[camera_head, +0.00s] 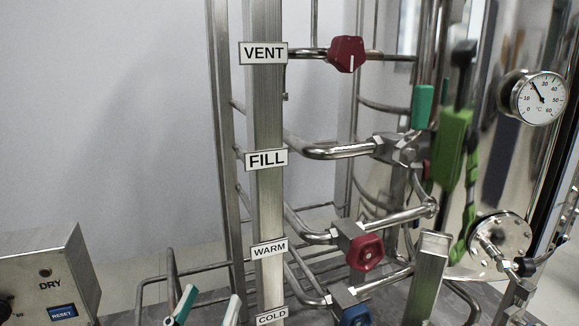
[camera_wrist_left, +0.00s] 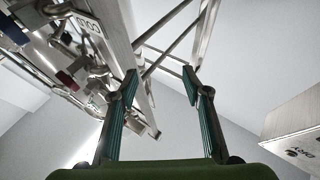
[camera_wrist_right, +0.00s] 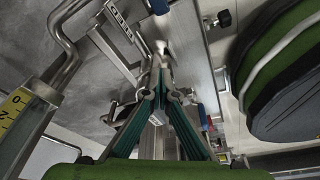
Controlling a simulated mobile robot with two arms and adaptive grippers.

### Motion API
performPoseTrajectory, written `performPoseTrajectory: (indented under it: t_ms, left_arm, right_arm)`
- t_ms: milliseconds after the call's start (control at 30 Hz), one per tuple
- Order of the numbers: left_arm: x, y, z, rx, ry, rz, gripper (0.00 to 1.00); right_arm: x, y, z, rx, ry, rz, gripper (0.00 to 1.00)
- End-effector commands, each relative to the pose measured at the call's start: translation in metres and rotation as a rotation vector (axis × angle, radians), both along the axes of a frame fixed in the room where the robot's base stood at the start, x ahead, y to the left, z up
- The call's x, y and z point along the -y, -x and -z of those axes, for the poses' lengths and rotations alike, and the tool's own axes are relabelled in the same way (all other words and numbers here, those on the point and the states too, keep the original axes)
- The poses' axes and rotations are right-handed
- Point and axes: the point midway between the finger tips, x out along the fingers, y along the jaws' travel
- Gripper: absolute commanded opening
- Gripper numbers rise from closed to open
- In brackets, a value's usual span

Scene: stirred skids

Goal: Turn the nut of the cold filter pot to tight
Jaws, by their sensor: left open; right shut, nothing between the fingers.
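The COLD label (camera_head: 272,316) is on the upright post at the bottom of the head view, beside a blue handwheel (camera_head: 356,315) on a pipe. I cannot pick out the cold filter pot or its nut with certainty. My left gripper (camera_head: 207,308) is open and empty, low and left of the COLD label. In the left wrist view its teal fingers (camera_wrist_left: 161,90) stand apart, with the COLD label (camera_wrist_left: 88,23) beyond them at the upper left. My right gripper (camera_wrist_right: 160,72) is shut and empty among pipework. I do not make it out in the head view.
The skid has VENT (camera_head: 263,53), FILL (camera_head: 266,159) and WARM (camera_head: 269,250) labels, with red handwheels (camera_head: 346,54) and pipes close together. A shiny tank with a dial gauge (camera_head: 539,98) stands right. A DRY/RESET box (camera_head: 48,275) stands lower left.

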Motion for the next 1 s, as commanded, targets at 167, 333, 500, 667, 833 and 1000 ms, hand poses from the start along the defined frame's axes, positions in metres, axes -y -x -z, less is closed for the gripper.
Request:
performPoseTrajectory:
  t_ms: [167, 333, 500, 667, 833, 1000]
  left_arm:
    - [-0.001, -0.004, 0.009, -0.045, -0.013, -0.003, 0.44]
    - [-0.002, -0.006, 0.018, -0.088, -0.024, -0.007, 0.44]
    - [-0.002, -0.008, 0.028, -0.130, -0.035, -0.010, 0.44]
    - [-0.002, -0.010, 0.035, -0.165, -0.045, -0.011, 0.44]
    - [-0.002, -0.012, 0.040, -0.188, -0.051, -0.012, 0.44]
    - [-0.002, -0.013, 0.044, -0.216, -0.060, -0.012, 0.44]
  right_arm:
    - [-0.006, 0.000, -0.003, 0.004, -0.017, -0.004, 0.00]
    - [-0.004, 0.000, -0.003, 0.004, -0.015, -0.004, 0.00]
    - [-0.001, 0.000, -0.003, 0.004, -0.013, -0.001, 0.00]
    - [0.002, 0.000, -0.002, 0.002, -0.009, -0.001, 0.00]
    - [0.005, 0.001, -0.001, 0.002, -0.005, 0.000, 0.00]
    - [0.006, 0.001, -0.003, 0.001, -0.003, 0.000, 0.00]
